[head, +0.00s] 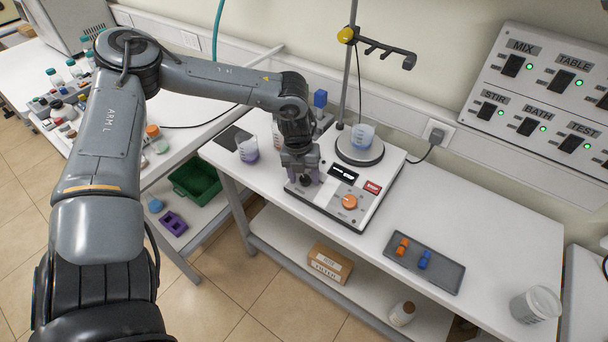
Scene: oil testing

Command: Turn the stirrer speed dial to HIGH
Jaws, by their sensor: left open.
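The stirrer (325,213) is a white box on the bench, with a round hotplate at its back that carries a beaker (363,136) of bluish liquid. Its front panel has an orange dial (350,202), a red switch (372,187), a black display (344,172) and a dark knob (306,180) at the left. The panel lettering is too small to read, so I cannot tell which knob is the speed dial. My left gripper (306,178) points down over the dark knob, fingers open on either side of it. Contact cannot be made out. The orange dial is clear of the gripper.
A support rod (349,60) with a clamp rises behind the hotplate. A beaker (247,149) stands left of my gripper. A grey tray (425,262) with orange and blue pieces lies at the right, near a clear jar (535,304). A switch panel (540,95) is on the wall.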

